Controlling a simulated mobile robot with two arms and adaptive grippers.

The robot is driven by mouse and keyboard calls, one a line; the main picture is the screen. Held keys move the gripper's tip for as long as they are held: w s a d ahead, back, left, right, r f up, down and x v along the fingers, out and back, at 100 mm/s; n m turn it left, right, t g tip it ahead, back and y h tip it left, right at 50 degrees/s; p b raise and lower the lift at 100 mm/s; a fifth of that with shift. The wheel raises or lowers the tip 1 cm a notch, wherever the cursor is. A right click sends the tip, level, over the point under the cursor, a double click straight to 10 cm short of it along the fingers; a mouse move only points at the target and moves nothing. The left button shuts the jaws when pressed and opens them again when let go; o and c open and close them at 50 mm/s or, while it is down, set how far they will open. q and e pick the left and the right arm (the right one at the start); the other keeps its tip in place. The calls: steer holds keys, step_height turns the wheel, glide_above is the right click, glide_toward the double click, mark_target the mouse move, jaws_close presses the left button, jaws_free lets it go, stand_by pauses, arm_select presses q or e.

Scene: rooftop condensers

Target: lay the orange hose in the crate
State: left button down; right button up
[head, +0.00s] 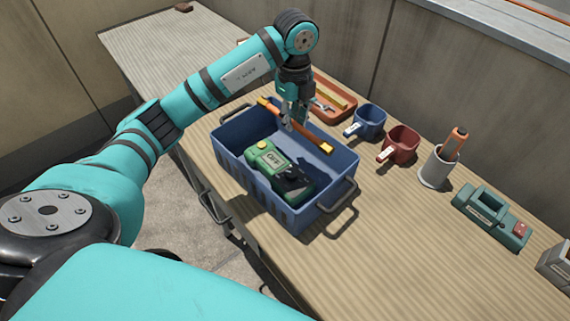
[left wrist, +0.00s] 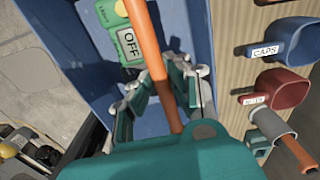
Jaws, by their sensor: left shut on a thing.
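The orange hose (head: 310,138) is a thin straight length with a yellowish end, slanting over the blue crate (head: 262,196) on the bench. My left gripper (head: 288,124) is shut on the hose, over the back part of the crate. In the left wrist view the hose (left wrist: 146,45) runs between the fingers (left wrist: 175,80), with the crate's blue inside (left wrist: 185,30) behind it. I cannot tell whether the hose touches the crate. A green device (head: 265,158) with a yellow button and an OFF label lies in the crate. My right gripper is not in view.
Behind the crate are an orange tray (head: 345,108) with tools, a blue mug (head: 371,121) and a red mug (head: 404,144). Farther right stand a pale cup (head: 437,172) with an orange-handled tool and a green box-like device (head: 487,222). The bench's front right is clear.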

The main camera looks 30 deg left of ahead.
arm_select(q)
step_height(320, 180, down, 9)
steer(key=shift+p, duration=0.45)
steer(key=shift+f+b, duration=0.3)
steer(key=shift+f, duration=0.35)
steer(key=c, duration=1.3)
jaws_free()
steer(key=shift+r, duration=0.1)
step_height(320, 180, up, 13)
